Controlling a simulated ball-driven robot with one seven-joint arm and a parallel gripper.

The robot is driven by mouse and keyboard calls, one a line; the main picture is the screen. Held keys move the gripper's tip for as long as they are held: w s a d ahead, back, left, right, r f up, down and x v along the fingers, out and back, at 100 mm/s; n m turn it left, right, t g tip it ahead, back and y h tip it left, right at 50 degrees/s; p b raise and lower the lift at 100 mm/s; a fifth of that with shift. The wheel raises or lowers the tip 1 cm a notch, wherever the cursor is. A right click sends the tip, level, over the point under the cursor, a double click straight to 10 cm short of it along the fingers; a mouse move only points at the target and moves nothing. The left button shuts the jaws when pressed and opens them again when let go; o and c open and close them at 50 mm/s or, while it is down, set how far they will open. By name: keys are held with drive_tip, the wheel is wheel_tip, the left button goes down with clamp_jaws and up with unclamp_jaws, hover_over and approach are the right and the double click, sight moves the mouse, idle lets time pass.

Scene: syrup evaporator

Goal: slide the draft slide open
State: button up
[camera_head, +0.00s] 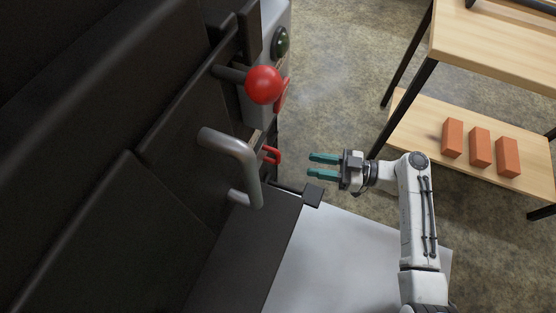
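My gripper (310,165) has two teal fingers, spread apart with nothing between them. They point left, toward the black evaporator front (185,175). A black square knob on a thin rod (312,196) sticks out low from the front, just below the fingers in the picture; it may be the draft slide, but I cannot be sure. A red ball knob (263,85) on a short dark rod is higher up, left of my gripper. A small red U-shaped pull (272,155) lies left of the fingertips, apart from them. A grey bar handle (243,160) is on the black door.
A grey box with a round dark green button (280,43) stands behind the red ball. A pale plate (340,262) lies on the floor below. A wooden shelf unit (415,118) at the right holds orange bricks (480,147). Concrete floor (335,80) is clear between.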

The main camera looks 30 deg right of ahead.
sight(278, 161)
drive_tip(key=b+x, duration=0.1)
drive_tip(key=x, duration=0.9)
drive_tip(key=shift+w+a+b, duration=0.15)
drive_tip(key=shift+w+b, duration=0.15)
drive_tip(key=shift+w, duration=0.15)
clamp_jaws()
